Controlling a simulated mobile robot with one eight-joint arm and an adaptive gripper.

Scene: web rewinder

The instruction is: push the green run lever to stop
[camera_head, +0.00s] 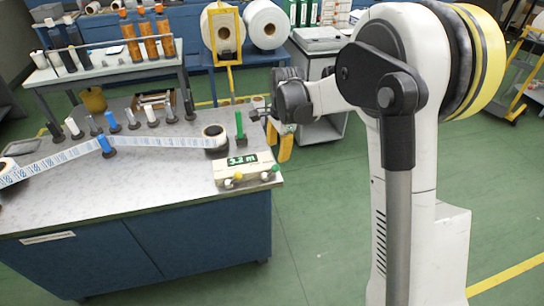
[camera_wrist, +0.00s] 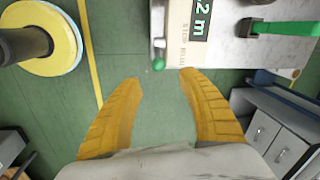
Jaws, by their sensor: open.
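The green run lever (camera_head: 239,124) stands upright near the table's right back edge. In the wrist view a green bar (camera_wrist: 285,28), seemingly this lever, lies at the top right, beyond and to the right of my fingertips. My gripper (camera_wrist: 161,78) is open and empty, its two yellow fingers spread over the green floor. In the head view its yellow fingers (camera_head: 286,146) hang just off the table's right edge, right of the lever and apart from it.
A pale counter box (camera_head: 243,170) reading 3.2 m sits at the table's front right. Its green knob (camera_wrist: 158,64) shows just ahead of my fingertips. A label roll (camera_head: 214,137) feeds a strip across the table (camera_head: 150,185). A grey cabinet (camera_wrist: 275,135) stands at right.

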